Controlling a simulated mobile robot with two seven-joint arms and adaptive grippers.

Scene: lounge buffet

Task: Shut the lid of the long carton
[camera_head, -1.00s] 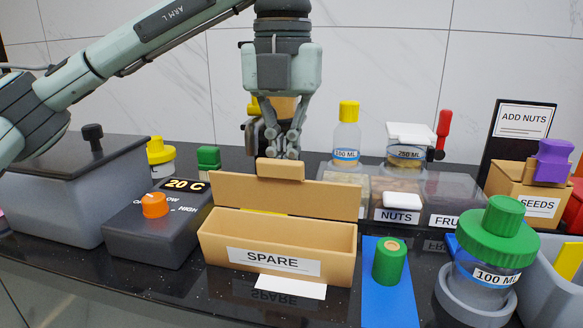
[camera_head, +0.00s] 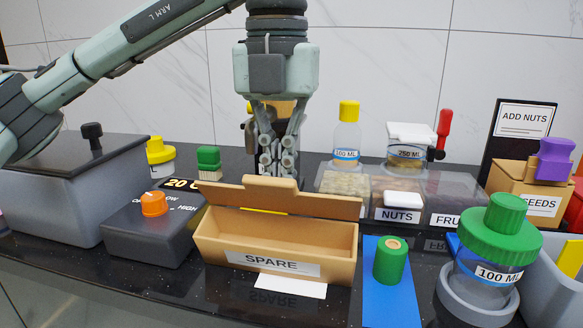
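The long carton (camera_head: 210,238) is a tan open box labelled SPARE, standing near the front of the counter. My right gripper is not in view.
A grey heater box with an orange knob (camera_head: 154,204) stands left of the carton. Clear bins labelled NUTS (camera_head: 397,215) are behind right. A white card (camera_head: 290,287) lies in front.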

